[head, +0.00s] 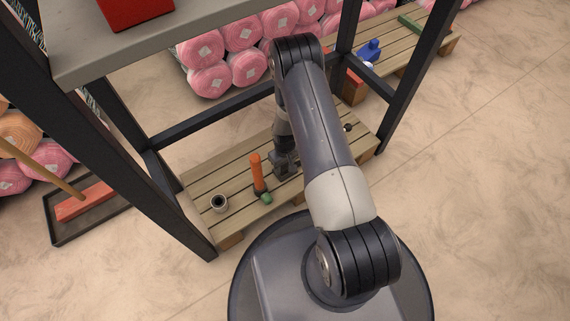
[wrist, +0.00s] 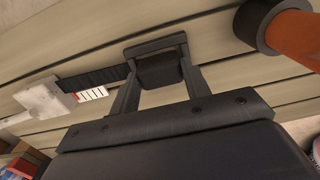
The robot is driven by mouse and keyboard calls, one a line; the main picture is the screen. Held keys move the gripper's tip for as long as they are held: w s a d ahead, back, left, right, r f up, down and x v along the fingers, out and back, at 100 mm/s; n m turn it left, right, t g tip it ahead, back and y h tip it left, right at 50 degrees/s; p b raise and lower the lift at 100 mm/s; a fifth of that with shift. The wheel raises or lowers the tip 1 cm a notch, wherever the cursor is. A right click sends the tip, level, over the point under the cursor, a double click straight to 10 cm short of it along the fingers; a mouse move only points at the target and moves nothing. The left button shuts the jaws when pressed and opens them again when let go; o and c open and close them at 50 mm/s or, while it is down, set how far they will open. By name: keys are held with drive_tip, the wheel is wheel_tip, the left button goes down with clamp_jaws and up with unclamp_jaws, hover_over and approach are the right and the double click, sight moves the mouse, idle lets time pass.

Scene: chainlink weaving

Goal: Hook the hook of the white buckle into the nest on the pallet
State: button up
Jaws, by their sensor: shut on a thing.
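My gripper (wrist: 160,78) is shut on a dark block-like piece between its fingers, low over the wooden pallet (wrist: 225,40). A black strap (wrist: 92,78) runs left from beside the fingers to the white buckle (wrist: 42,100). The buckle lies at the left of the wrist view, apart from the fingers; its pale narrow end points to the left edge. A red-and-white striped tag (wrist: 92,94) is beside it. In the head view, my gripper (head: 284,163) is down at the pallet (head: 235,187), and I cannot make out the buckle. I cannot clearly identify the nest in either view.
A dark shelf frame (head: 215,121) surrounds the pallet. Pink rolls (head: 240,68) are stacked behind. Open floor (head: 480,190) lies right.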

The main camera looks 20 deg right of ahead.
drive_tip(key=shift+f+b, duration=0.3)
drive_tip(key=shift+f, duration=0.1)
drive_tip(key=o, duration=1.1)
drive_tip(key=shift+c, duration=0.2)
wheel_tip(320, 180, up, 11)
drive_tip(key=p, duration=0.4)
drive_tip(key=shift+f, duration=0.15)
wheel_tip(320, 180, down, 10)
drive_tip(key=b, duration=0.3)
